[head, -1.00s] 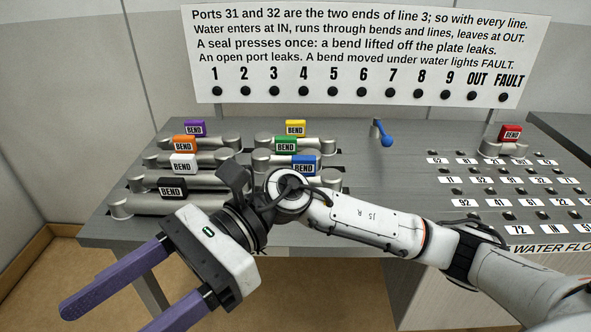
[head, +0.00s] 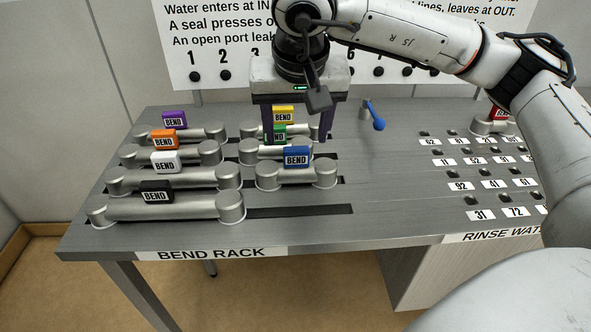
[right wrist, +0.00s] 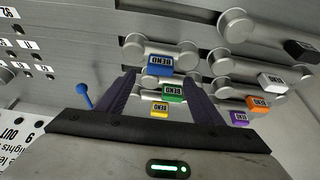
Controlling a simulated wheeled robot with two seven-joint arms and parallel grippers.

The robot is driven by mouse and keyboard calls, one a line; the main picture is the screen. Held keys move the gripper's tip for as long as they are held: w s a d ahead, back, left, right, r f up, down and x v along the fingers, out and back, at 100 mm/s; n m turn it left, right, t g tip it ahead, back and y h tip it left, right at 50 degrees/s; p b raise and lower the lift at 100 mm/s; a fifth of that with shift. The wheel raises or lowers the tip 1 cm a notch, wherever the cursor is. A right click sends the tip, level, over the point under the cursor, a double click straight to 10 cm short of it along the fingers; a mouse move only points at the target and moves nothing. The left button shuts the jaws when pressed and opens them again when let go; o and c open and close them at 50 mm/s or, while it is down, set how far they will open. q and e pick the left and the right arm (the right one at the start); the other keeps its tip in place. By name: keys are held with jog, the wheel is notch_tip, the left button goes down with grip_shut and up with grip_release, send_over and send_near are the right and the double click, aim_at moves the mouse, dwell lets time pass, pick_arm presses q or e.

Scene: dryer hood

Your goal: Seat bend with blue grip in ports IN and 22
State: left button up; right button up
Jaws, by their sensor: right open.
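The bend with the blue grip (head: 297,153) lies on the rack at the front of the right column; it also shows in the right wrist view (right wrist: 160,63). My right gripper (head: 296,138) is open above the rack, pointing down. Its fingers are around the area of the green and yellow grips, behind the blue one; it holds nothing. In the right wrist view my right gripper (right wrist: 160,78) has the blue grip just beyond its fingertips. The port plate (head: 478,168) is at the right, partly hidden by my right arm. I cannot read labels IN or 22. My left gripper is out of view.
Near the gripper are bends with green (head: 280,131) and yellow (head: 284,113) grips. Purple (head: 174,118), orange (head: 164,139), white (head: 165,158) and black (head: 157,190) bends fill the left column. A blue lever (head: 376,117) stands between rack and ports. A red-grip bend (head: 497,114) sits on the plate.

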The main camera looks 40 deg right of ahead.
aim_at(296, 148)
jog(key=shift+p+x, duration=0.35)
jog(key=shift+x, duration=2.75)
jog(key=shift+s, duration=0.15)
grip_shut()
